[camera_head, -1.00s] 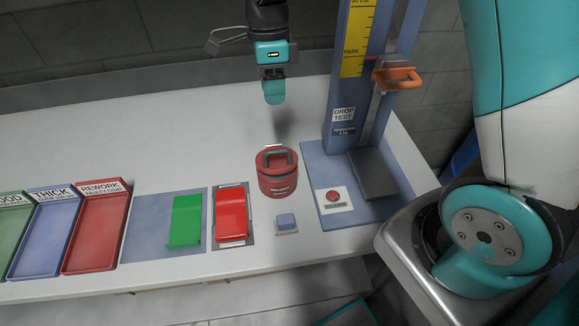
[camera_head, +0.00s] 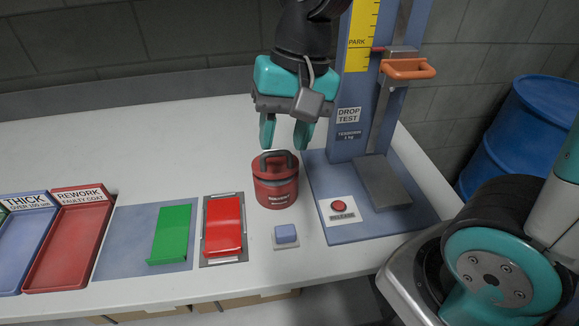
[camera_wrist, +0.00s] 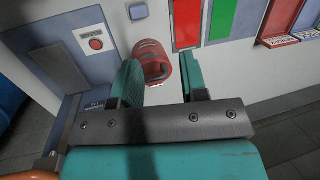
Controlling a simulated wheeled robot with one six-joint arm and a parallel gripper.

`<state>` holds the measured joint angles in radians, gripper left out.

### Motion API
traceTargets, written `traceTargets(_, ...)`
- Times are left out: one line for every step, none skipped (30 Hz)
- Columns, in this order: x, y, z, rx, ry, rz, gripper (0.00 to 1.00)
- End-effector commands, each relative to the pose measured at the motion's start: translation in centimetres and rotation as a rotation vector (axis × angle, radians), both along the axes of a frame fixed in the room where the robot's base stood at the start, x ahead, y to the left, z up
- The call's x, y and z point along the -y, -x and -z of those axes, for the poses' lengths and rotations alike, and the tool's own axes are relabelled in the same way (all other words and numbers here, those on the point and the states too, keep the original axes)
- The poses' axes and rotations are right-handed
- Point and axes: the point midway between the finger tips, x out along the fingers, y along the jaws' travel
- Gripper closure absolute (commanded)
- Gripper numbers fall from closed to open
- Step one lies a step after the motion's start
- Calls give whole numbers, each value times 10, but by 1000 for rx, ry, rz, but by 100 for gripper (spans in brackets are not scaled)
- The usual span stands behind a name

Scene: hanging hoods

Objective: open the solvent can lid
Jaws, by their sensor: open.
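The red solvent can (camera_head: 275,188) stands upright on the white bench, with its lid (camera_head: 275,163) on and a grey loop handle (camera_head: 281,153) on top. My gripper (camera_head: 285,145) is open and points down just above the can, with its two teal fingers apart. The fingertips look close to the handle, but I cannot tell whether they touch it. In the wrist view the can (camera_wrist: 152,62) shows beyond the gap between the fingers (camera_wrist: 160,80), nearer the left finger, which hides part of it.
The drop test stand (camera_head: 352,130) with its orange handle (camera_head: 408,69) rises close on the right. A red button (camera_head: 338,206), a blue block (camera_head: 286,234), a red panel (camera_head: 223,224) and a green panel (camera_head: 171,232) lie in front. The bench behind left is clear.

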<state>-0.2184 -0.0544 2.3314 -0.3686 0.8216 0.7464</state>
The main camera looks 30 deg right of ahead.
Motion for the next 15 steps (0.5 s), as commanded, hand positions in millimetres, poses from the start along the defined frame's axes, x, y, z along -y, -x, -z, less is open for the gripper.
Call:
traceTargets(-2, 7, 7, 23, -13, -65, 60)
traceTargets(-2, 11, 8, 36, -20, -102, 60)
traceTargets(-3, 15, 10, 49, -27, -145, 60)
traceTargets(-4, 18, 11, 60, -32, -176, 60)
traceTargets(-4, 21, 11, 68, -36, -202, 60)
traceTargets(-5, 23, 12, 78, -42, -233, 60)
traceTargets(-5, 25, 13, 85, -45, -253, 60)
traceTargets(-6, 27, 13, 90, -48, -268, 60)
traceTargets(-6, 28, 13, 96, -51, -286, 60)
traceTargets(-6, 29, 13, 100, -53, -295, 60)
traceTargets(-6, 30, 14, 102, -54, -301, 60)
traceTargets(-7, 30, 13, 104, -54, -308, 60)
traceTargets(-7, 30, 13, 105, -55, -311, 60)
traceTargets(-7, 30, 13, 106, -55, -312, 60)
traceTargets(-7, 30, 13, 106, -55, -313, 60)
